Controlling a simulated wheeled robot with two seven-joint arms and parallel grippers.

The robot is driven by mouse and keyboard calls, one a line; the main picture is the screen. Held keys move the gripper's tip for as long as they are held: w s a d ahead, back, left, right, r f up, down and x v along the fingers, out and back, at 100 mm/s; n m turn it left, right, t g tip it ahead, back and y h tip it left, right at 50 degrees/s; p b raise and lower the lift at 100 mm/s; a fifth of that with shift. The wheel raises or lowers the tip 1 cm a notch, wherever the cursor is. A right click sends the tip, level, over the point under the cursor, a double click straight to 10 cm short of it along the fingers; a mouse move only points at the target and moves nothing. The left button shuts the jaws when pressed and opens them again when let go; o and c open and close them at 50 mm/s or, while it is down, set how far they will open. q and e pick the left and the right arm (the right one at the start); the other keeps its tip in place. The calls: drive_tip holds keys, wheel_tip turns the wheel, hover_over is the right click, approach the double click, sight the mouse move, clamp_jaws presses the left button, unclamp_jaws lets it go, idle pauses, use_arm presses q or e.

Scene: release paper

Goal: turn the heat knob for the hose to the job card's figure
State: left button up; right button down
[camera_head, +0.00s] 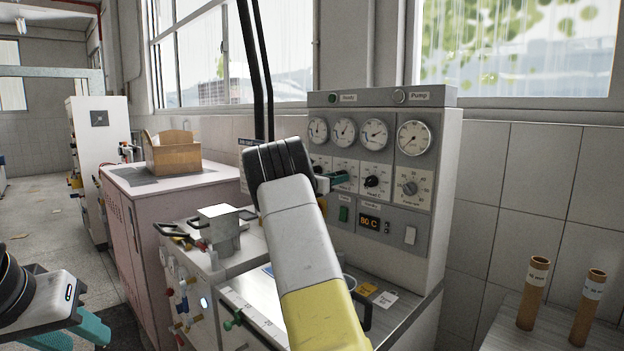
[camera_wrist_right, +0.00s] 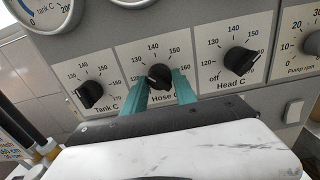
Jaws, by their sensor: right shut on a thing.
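The black hose heat knob (camera_wrist_right: 160,77) is the middle of three heat knobs on the grey panel, above the label "Hose C". My right gripper (camera_wrist_right: 161,84) is shut on it, one teal finger on each side, also in the head view (camera_head: 328,182). The scale numbers around it show, but the fingers hide part of the dial and I cannot read its setting surely. The job card (camera_head: 250,142) is mostly hidden behind my right arm; I cannot read its figure. My left gripper (camera_head: 78,335) is low at the left, fingers apart, empty.
The tank knob (camera_wrist_right: 90,94) and head knob (camera_wrist_right: 240,61) flank the hose knob closely. Two brown tubes (camera_head: 533,292) (camera_head: 588,306) stand at right.

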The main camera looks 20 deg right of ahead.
drive_tip(key=shift+m, duration=0.3)
drive_tip(key=m, duration=1.6)
drive_tip(key=shift+w+m, duration=0.1)
drive_tip(key=shift+m, duration=0.6)
drive_tip(key=c, duration=1)
unclamp_jaws()
drive_tip(key=shift+a, duration=0.1)
